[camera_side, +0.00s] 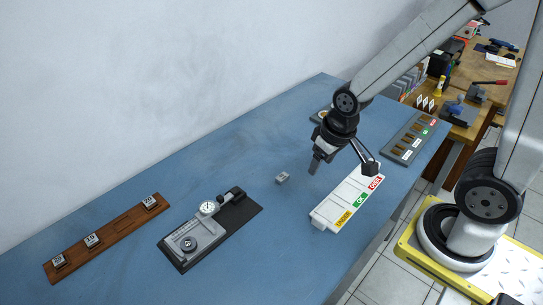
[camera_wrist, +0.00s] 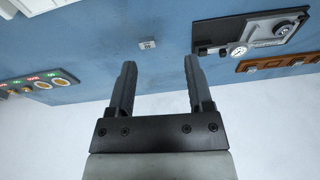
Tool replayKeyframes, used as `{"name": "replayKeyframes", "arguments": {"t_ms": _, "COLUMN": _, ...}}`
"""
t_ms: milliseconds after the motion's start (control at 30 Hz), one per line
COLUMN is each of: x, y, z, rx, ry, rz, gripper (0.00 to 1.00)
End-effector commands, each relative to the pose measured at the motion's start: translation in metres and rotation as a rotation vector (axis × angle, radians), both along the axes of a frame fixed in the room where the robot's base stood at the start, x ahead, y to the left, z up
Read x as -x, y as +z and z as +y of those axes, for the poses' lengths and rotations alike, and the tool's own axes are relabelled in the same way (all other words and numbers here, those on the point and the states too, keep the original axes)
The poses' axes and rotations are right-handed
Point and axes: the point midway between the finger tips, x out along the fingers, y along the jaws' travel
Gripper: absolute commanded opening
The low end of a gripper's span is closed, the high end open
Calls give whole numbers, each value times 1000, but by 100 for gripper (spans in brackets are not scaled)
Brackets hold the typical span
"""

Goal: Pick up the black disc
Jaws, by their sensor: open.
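A dark round piece (camera_side: 187,243) lies on the gauge fixture (camera_side: 245,208) at the lower left in the side view. It also shows as a dark round shape (camera_wrist: 284,29) at the upper right of the wrist view; I cannot tell whether it is the black disc. My gripper (camera_side: 314,166) hangs above the blue table, to the right of a small grey block (camera_side: 282,177). In the wrist view my gripper (camera_wrist: 158,63) has its fingers wide apart with nothing between them. The same block (camera_wrist: 147,43) shows beyond the fingertips.
A wooden rack (camera_side: 118,228) with labelled blocks lies far left. A slotted grey board (camera_side: 411,137) lies at the right. Blue table is clear between fixture and block.

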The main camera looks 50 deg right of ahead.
Motion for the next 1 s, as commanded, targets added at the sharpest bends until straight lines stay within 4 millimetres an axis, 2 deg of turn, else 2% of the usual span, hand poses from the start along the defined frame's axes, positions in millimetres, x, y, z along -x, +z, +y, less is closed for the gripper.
{"name": "replayKeyframes", "arguments": {"t_ms": 167, "x": -26, "y": -4, "z": 19, "rx": -71, "ry": -161, "rz": 23, "gripper": 66}}
{"name": "replayKeyframes", "arguments": {"t_ms": 367, "x": -66, "y": -15, "z": 56, "rx": -191, "ry": -449, "rz": 81, "gripper": 66}}
{"name": "replayKeyframes", "arguments": {"t_ms": 700, "x": -124, "y": -47, "z": 141, "rx": -378, "ry": -971, "rz": 235, "gripper": 66}}
{"name": "replayKeyframes", "arguments": {"t_ms": 1000, "x": -152, "y": -81, "z": 218, "rx": -476, "ry": -1381, "rz": 406, "gripper": 66}}
